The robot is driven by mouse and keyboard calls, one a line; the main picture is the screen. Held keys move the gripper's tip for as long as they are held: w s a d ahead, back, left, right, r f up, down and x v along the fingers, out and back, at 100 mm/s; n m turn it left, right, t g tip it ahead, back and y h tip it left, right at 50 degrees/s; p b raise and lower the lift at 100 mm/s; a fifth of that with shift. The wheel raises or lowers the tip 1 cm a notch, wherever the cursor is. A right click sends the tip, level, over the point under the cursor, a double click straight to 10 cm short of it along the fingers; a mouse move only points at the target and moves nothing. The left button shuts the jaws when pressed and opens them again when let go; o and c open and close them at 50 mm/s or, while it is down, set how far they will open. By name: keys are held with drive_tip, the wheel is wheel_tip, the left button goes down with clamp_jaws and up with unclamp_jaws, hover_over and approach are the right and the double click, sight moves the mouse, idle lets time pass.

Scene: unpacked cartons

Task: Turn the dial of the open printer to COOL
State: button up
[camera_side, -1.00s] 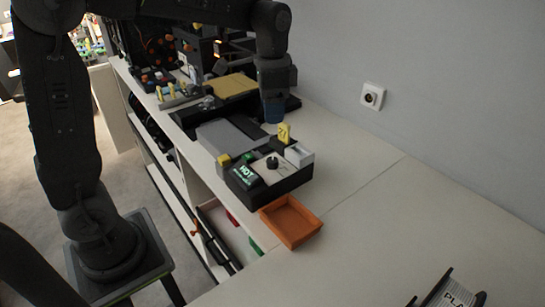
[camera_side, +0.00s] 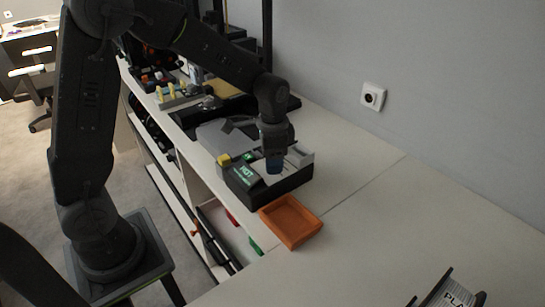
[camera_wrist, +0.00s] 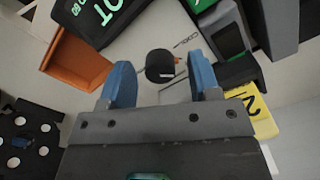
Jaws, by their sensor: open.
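The printer (camera_side: 290,187) is a black box on the white bench, with a pale panel on top. Its small screen (camera_side: 245,175) glows green; the letters "OT" show on it in the wrist view (camera_wrist: 105,12). The dial (camera_wrist: 160,66) is a black round knob on the pale panel, with a small orange mark on its right side. A faint label that looks like COOL (camera_wrist: 186,40) is printed beside it. My gripper (camera_wrist: 158,68) is open, its blue fingers on either side of the dial with gaps visible. In the side view my gripper (camera_side: 274,165) hides the dial.
An orange tray (camera_side: 291,222) sits in front of the printer. A yellow tag (camera_wrist: 250,108) stands close to the right finger in the wrist view. A grey lid or flap (camera_side: 222,137) lies behind the panel.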

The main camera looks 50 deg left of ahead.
drive_tip(key=c, duration=0.9)
drive_tip(key=shift+n, duration=0.3)
drive_tip(key=n, duration=0.4)
drive_tip(key=shift+n, duration=2.1)
drive_tip(key=o, duration=0.9)
